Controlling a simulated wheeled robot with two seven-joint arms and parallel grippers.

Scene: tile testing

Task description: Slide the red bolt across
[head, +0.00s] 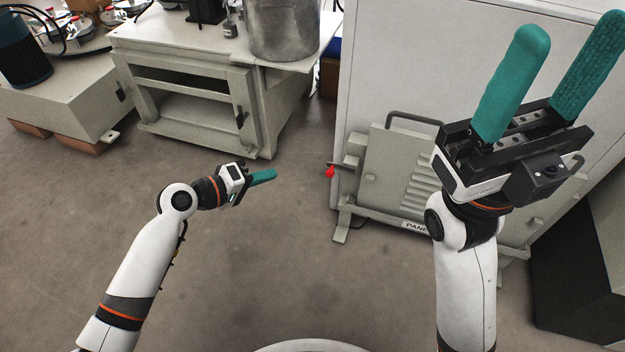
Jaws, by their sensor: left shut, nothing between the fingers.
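The red bolt (330,172) shows as a small red piece on a dark rod at the left edge of a grey-green panel box (385,185). My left gripper (273,174) points right towards the bolt, with its teal fingers together and empty. A clear gap lies between its fingertips and the bolt. My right gripper (556,70) is raised close to the camera at the right, its two teal fingers wide apart with nothing between them. It hides part of the panel box behind it.
A grey cabinet (190,128) with open shelves stands at the back left, with a metal pot (283,28) on top. A tall pale cabinet (400,55) stands behind the panel box. A dark block (575,280) is at the lower right. The floor around my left gripper is clear.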

